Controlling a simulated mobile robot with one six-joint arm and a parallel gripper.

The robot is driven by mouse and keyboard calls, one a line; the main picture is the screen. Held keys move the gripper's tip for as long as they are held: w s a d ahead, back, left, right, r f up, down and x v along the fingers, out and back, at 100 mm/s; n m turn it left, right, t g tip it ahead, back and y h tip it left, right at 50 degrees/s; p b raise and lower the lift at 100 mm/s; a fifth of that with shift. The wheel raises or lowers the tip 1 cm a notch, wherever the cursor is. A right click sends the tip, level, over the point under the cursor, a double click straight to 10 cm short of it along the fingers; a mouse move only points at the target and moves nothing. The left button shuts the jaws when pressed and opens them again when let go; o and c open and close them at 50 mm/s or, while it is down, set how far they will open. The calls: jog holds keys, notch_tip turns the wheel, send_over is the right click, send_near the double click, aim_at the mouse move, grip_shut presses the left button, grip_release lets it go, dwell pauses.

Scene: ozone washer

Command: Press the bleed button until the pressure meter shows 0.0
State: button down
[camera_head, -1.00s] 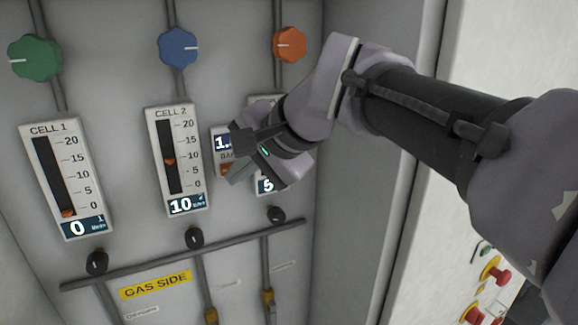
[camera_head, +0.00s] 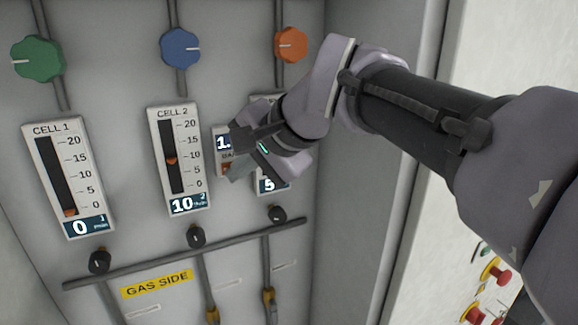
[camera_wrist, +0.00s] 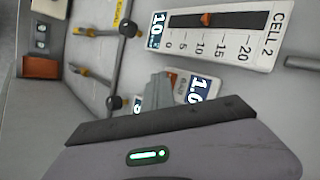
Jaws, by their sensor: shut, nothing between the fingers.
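The pressure meter (camera_head: 222,143) is a small white panel with a blue display, between the CELL 2 meter and a third meter. In the head view only "1." of its reading shows. In the wrist view its display (camera_wrist: 197,90) appears to read 1.0, partly covered. An orange-red patch, likely the bleed button (camera_head: 226,167), shows under the display, mostly hidden by my gripper. My gripper (camera_head: 236,174) is shut and empty, its tips in front of this panel. In the wrist view the shut fingers (camera_wrist: 157,90) overlap the panel. Whether they touch the button is hidden.
CELL 1 (camera_head: 68,175) reads 0 and CELL 2 (camera_head: 179,160) reads 10. A third meter (camera_head: 268,186) showing 5 is partly behind my gripper. Green (camera_head: 38,58), blue (camera_head: 180,48) and orange (camera_head: 291,45) knobs sit above. A grey side wall (camera_head: 365,130) stands close right.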

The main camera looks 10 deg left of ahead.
jog(key=shift+s+d+b, duration=0.4)
jog(key=shift+s+d, duration=0.05)
jog(key=shift+s, duration=0.2)
jog(key=shift+f, duration=0.1)
jog(key=s+d, duration=0.1)
jog(key=s+b, duration=0.1)
jog(key=s, duration=0.1)
jog(key=s+d, duration=0.1)
jog(key=shift+s+d+r+b, duration=0.2)
jog(key=shift+d+b, duration=0.1)
jog(key=shift+b, duration=0.1)
